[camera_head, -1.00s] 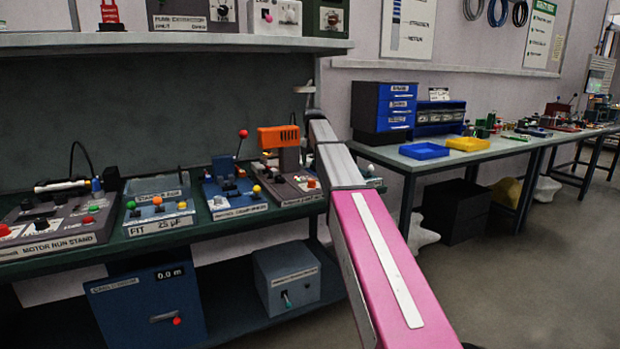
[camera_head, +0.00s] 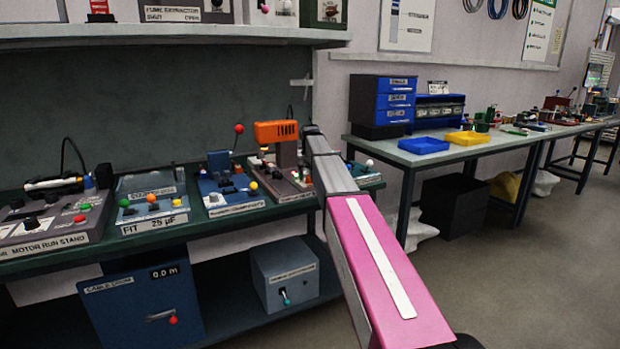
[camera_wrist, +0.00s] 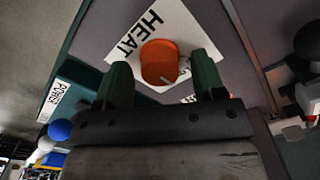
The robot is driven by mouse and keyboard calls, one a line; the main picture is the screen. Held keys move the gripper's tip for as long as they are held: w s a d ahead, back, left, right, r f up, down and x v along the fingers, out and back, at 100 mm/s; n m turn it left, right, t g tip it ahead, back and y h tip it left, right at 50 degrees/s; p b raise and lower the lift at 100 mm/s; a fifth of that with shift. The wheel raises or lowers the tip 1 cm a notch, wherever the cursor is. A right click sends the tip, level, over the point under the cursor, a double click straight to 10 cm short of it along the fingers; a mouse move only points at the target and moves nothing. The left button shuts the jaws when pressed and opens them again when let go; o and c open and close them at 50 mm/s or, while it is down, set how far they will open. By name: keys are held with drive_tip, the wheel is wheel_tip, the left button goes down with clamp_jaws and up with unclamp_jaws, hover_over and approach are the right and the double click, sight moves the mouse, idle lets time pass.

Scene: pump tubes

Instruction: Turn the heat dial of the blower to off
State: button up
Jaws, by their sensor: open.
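The orange heat dial (camera_wrist: 159,60) shows in the wrist view, on a grey panel with a white plate reading HEAT. A small pale mark is on the dial's near edge. My gripper (camera_wrist: 161,72) is open, with one dark green finger on each side of the dial. Small gaps seem to show beside the dial, but I cannot tell whether the fingers touch it. In the head view the orange blower (camera_head: 276,132) stands on its base on the green bench. My arm hides part of that base, and my gripper cannot be made out there.
Left of the blower on the bench are a blue clamp-like fixture (camera_head: 228,188), a capacitor box (camera_head: 150,203) and a motor run stand (camera_head: 50,222). In the wrist view, a dark round knob (camera_wrist: 308,40) and pale fittings (camera_wrist: 303,104) lie close at right.

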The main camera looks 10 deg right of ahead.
drive_tip(key=shift+f, duration=0.3)
drive_tip(key=c, duration=0.9)
drive_tip(key=shift+n, duration=0.3)
drive_tip(key=n, duration=0.8)
drive_tip(key=shift+n, duration=0.3)
